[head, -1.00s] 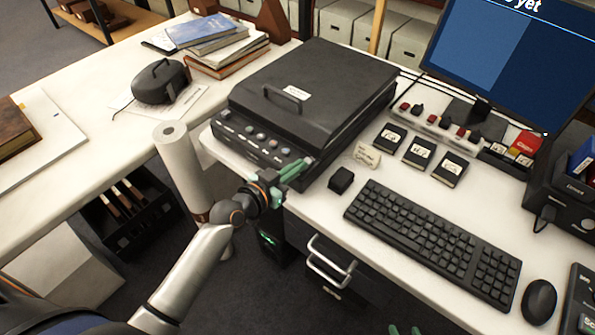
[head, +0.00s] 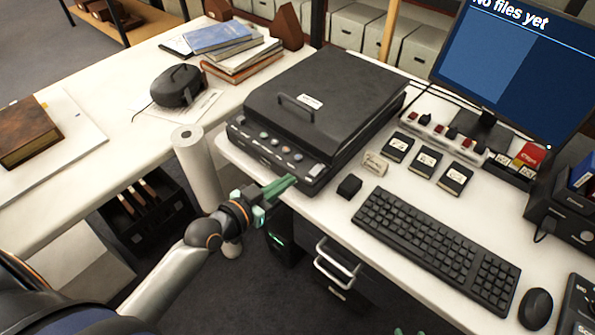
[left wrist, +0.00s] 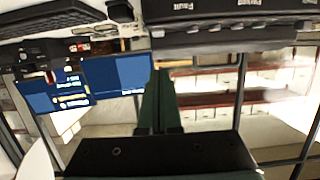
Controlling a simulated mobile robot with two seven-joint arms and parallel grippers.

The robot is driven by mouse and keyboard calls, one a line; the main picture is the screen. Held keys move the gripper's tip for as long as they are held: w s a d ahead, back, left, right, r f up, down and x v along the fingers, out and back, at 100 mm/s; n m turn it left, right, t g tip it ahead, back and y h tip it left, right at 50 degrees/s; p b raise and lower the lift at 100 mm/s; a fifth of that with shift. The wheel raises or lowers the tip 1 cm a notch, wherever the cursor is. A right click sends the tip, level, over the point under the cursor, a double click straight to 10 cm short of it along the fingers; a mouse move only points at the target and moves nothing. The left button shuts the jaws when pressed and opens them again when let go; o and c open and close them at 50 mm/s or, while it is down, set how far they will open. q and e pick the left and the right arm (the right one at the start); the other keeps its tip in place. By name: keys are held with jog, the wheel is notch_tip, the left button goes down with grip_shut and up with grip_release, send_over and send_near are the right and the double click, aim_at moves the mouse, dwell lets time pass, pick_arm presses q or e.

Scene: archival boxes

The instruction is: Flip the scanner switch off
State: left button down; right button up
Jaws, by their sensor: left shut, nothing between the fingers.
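The black flatbed scanner (head: 335,95) sits on the white desk with its lid down. Its front panel (head: 270,145) carries a row of small round buttons. A pale switch (head: 315,170) is at the panel's right end; I cannot tell which way it is tipped. My left gripper (head: 292,181) is shut and empty, just in front of and below the panel's right end, apart from the switch. Its green fingers (left wrist: 158,102) show together in the left wrist view, below the scanner's dark labelled front (left wrist: 230,28). My right gripper (head: 410,332) shows only green tips at the bottom edge.
A keyboard (head: 437,245), a small black block (head: 349,186) and a label card (head: 375,164) lie right of the scanner. A monitor (head: 515,65) stands behind. Books (head: 232,50) are stacked at the back left.

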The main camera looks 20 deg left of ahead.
pick_arm(q)
jog(key=shift+v, duration=1)
jog(key=shift+s+f, duration=0.1)
jog(key=shift+f, duration=0.1)
jog(key=s+d+f+n+g+y+p, duration=0.2)
jog(key=s+d+f+g, duration=0.1)
jog(key=s+f, duration=1.1)
jog(key=shift+s+f+g+y, duration=0.3)
jog(key=shift+s+g+y, duration=0.1)
jog(key=shift+s+g, duration=0.4)
